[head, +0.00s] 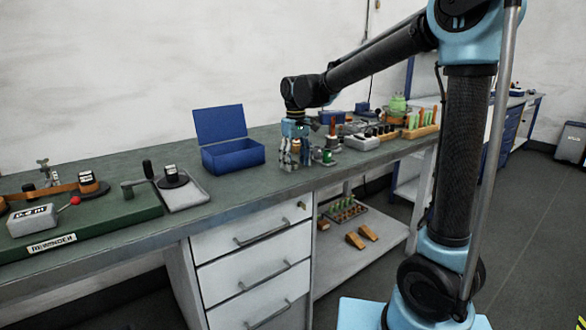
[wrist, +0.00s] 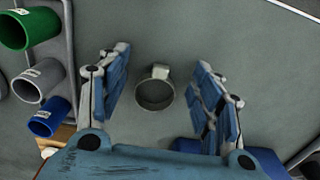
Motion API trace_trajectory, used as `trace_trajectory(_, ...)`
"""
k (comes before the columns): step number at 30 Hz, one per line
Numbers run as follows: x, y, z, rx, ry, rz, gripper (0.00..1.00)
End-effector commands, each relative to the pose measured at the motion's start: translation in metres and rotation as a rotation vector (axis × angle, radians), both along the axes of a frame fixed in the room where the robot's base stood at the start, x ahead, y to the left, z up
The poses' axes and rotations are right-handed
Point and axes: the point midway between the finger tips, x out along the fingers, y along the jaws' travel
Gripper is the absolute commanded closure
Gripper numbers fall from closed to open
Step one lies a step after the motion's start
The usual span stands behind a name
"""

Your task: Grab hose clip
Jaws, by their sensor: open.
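The hose clip (wrist: 155,90) is a small grey metal ring with a screw housing on its upper edge. It lies on the green-grey bench top (wrist: 185,30) in the wrist view. My gripper (wrist: 158,85) is open above it, with one blue-padded finger on each side of the ring and clear gaps between. Nothing is held. In the head view my gripper (head: 297,160) is low over the bench, right of the blue box, and the clip cannot be made out there.
Green, grey and blue cylinders (wrist: 42,85) stand close to the left finger in the wrist view. An open blue box (head: 232,156) is left of my gripper in the head view. A grey device (head: 361,142) and a wooden rack (head: 421,131) stand to the right.

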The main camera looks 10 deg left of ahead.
Motion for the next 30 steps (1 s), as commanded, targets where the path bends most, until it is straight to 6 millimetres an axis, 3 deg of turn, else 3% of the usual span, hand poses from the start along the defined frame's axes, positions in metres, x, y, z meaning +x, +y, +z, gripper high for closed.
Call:
trace_trajectory(8, 0.000, 0.000, -0.003, 0.000, 0.000, 0.000, 0.41)
trace_trajectory(14, 0.000, 0.000, -0.003, 0.000, 0.000, 0.000, 0.80)
trace_trajectory(25, 0.000, 0.000, -0.003, 0.000, 0.000, -0.001, 0.81)
trace_trajectory(30, 0.000, -0.001, 0.009, 0.000, 0.000, -0.001, 0.81)
